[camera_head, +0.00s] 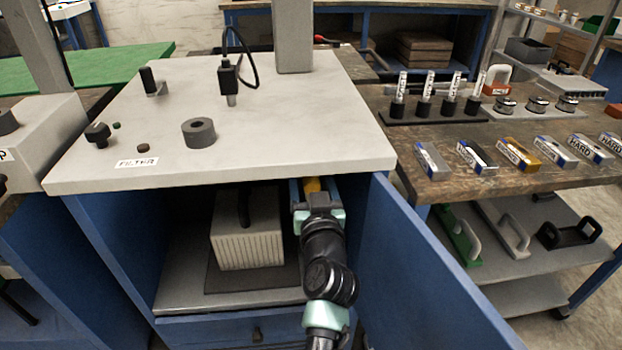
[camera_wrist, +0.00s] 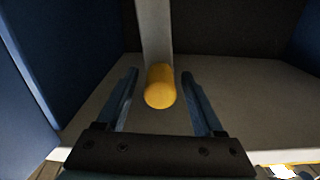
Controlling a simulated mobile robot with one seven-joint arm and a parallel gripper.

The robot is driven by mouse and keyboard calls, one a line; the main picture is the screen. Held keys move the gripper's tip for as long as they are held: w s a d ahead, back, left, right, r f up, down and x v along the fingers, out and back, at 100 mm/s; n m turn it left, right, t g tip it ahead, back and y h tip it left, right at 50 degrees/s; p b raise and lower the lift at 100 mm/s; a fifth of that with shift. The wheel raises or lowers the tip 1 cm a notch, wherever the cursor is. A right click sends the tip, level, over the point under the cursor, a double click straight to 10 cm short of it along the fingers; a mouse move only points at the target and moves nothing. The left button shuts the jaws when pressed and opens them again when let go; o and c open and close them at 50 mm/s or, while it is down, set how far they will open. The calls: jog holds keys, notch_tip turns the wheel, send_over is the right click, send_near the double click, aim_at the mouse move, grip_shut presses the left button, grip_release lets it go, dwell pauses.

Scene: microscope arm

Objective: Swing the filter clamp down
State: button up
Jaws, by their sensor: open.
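A yellow rounded grip (camera_head: 312,186), seemingly the filter clamp's handle, shows inside the open cabinet under the bench top. In the wrist view the yellow grip (camera_wrist: 160,88) points toward the camera, in front of a pale upright bar (camera_wrist: 155,30). Whether the two are joined is not clear. My gripper (camera_head: 311,182) reaches into the cabinet below the bench top's front edge. In the wrist view my gripper (camera_wrist: 160,73) is open, one finger on each side of the yellow grip, with gaps on both sides. The clamp's upper part is hidden by the bench top.
The bench top (camera_head: 250,165) with a FILTER label (camera_head: 137,162) overhangs my gripper. A ribbed grey box (camera_head: 247,235) stands left of it in the cabinet. The open blue door (camera_head: 425,270) stands close on the right. A side bench (camera_head: 410,185) holds boxes and small parts.

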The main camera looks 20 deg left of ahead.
grip_shut()
dwell(1.3)
